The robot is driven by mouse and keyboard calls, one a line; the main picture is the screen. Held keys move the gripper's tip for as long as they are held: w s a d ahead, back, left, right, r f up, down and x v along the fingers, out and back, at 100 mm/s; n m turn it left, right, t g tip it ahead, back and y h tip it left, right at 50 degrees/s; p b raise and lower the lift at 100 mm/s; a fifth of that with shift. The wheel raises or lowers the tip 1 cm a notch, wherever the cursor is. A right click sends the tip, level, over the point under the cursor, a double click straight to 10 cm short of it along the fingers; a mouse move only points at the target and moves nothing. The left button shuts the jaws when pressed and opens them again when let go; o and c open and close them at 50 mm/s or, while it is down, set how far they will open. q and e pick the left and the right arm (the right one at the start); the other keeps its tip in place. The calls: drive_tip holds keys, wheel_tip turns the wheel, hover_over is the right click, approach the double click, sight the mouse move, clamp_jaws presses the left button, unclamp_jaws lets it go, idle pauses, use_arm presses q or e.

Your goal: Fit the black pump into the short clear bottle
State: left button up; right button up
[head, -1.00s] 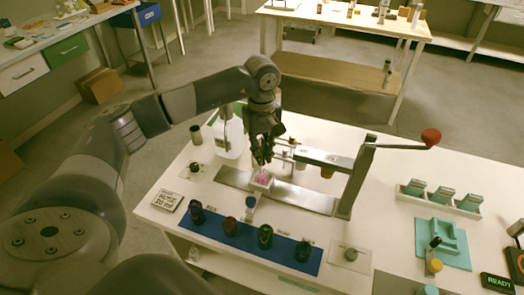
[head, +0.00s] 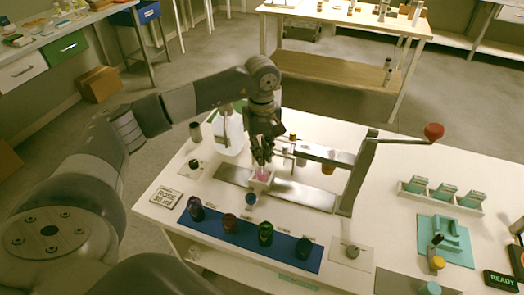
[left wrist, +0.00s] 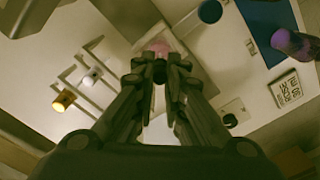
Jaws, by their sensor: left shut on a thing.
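My left gripper (head: 263,158) is shut on a small dark piece, seemingly the black pump (left wrist: 160,72), at its fingertips. It points down over a short clear bottle with pink contents (head: 262,174), which stands in a pale holder on the metal plate of a press. In the left wrist view the pink of the bottle (left wrist: 158,47) shows just beyond the fingertips. The fingers hide most of the pump, so I cannot tell whether it touches or enters the bottle neck. My right gripper is not in view.
The lever press (head: 345,195) with a red knob stands right of the gripper. A blue mat (head: 283,252) with several dark coloured bottles lies in front. A small blue-capped piece (head: 250,198) stands close to the holder. A large translucent jug (head: 232,135) is behind left. A sign card (head: 166,197) lies at left.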

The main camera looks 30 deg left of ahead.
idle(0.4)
use_arm(q)
drive_tip(key=shift+f+b, duration=0.3)
drive_tip(key=shift+f, duration=0.1)
drive_tip(key=shift+f+b, duration=0.45)
drive_tip(key=shift+b, duration=0.05)
idle(0.9)
drive_tip(key=o, duration=0.8)
drive_tip(key=o, duration=0.4)
drive_tip(key=shift+r, duration=0.15)
